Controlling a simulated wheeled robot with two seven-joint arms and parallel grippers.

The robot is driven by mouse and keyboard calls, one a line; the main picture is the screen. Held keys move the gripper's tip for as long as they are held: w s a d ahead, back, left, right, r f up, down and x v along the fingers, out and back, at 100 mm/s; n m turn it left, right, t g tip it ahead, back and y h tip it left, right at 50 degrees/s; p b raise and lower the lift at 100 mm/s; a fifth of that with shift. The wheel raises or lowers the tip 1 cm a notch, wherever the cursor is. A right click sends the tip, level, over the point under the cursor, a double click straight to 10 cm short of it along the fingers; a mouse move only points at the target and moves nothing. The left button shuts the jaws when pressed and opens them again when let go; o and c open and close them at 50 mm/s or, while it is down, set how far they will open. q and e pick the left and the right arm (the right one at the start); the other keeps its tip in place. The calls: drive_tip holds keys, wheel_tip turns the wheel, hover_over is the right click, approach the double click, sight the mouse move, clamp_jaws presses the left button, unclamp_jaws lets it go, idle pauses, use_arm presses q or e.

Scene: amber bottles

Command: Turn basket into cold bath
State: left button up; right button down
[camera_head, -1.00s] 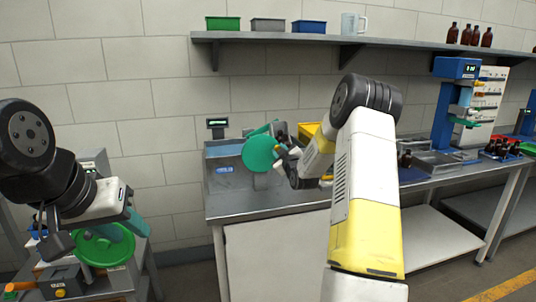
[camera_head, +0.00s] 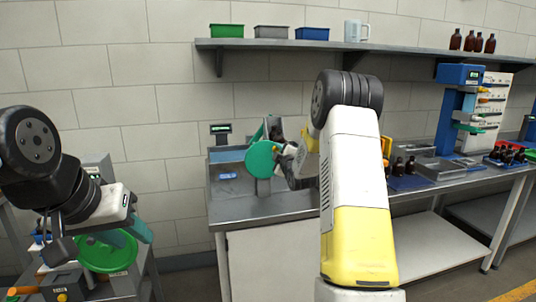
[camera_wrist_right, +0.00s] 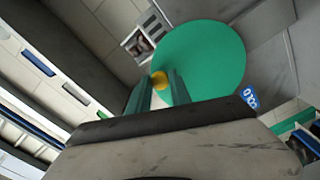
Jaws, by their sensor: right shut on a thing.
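The cold bath (camera_head: 229,187) is a metal basin with bluish water at the left end of the bench. A green disc (camera_head: 260,160) stands on edge above its right side; in the right wrist view the disc (camera_wrist_right: 212,58) has a yellow knob (camera_wrist_right: 159,80). A grey basket (camera_wrist_right: 138,43) with dark bottles shows behind the disc. My right gripper (camera_wrist_right: 158,84) is shut on the yellow knob, its green fingers either side. My left gripper (camera_head: 139,215) is at far left, above a green round thing (camera_head: 107,259); its finger gap is unclear.
A wall shelf (camera_head: 350,46) carries small bins, a jug and brown bottles. Dark bottles (camera_head: 405,165) stand on the bench right of my right arm, near a metal tray (camera_head: 440,168). A small display (camera_head: 220,129) stands behind the bath.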

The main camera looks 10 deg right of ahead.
sight(265, 145)
drive_tip(key=shift+a+r+n, duration=0.3)
drive_tip(key=shift+a+n, duration=0.2)
drive_tip(key=shift+n, duration=0.35)
drive_tip(key=shift+a+r+n, duration=0.3)
drive_tip(key=shift+a+n, duration=0.2)
drive_tip(key=shift+n, duration=0.35)
drive_tip(key=shift+a+r+n, duration=0.15)
drive_tip(key=shift+a+n, duration=0.65)
drive_tip(key=shift+n, duration=0.6)
drive_tip(key=shift+a+n, duration=0.15)
drive_tip(key=shift+n, duration=0.15)
drive_tip(key=c, duration=1.2)
unclamp_jaws()
drive_tip(key=shift+o, duration=0.2)
drive_tip(key=shift+s, duration=0.1)
